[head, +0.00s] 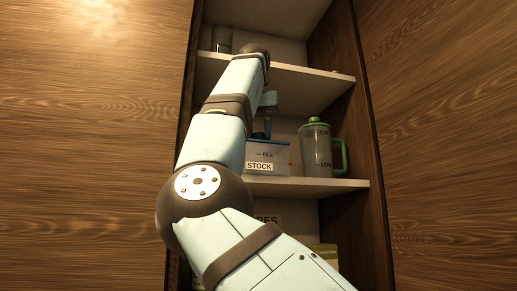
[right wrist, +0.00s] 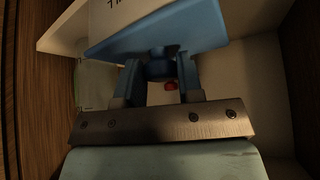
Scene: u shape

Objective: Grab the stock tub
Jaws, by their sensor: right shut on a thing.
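The stock tub (head: 268,157) stands on the middle shelf in the head view, with a white front label reading STOCK and a blue lid. In the right wrist view its blue lid (right wrist: 205,28) fills the top middle. My right gripper (right wrist: 160,75) is shut on the lid's blue knob, one finger on each side of it. In the head view my right gripper (head: 265,130) is just above the tub, and my own arm hides part of the tub's left side. My left gripper is not in view.
A greenish jug (head: 317,155) with a green lid and handle stands close to the tub's right. The middle shelf (head: 335,185) and upper shelf (head: 310,85) sit between wooden side walls. A grey container (head: 222,38) stands above; labelled items are partly hidden below.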

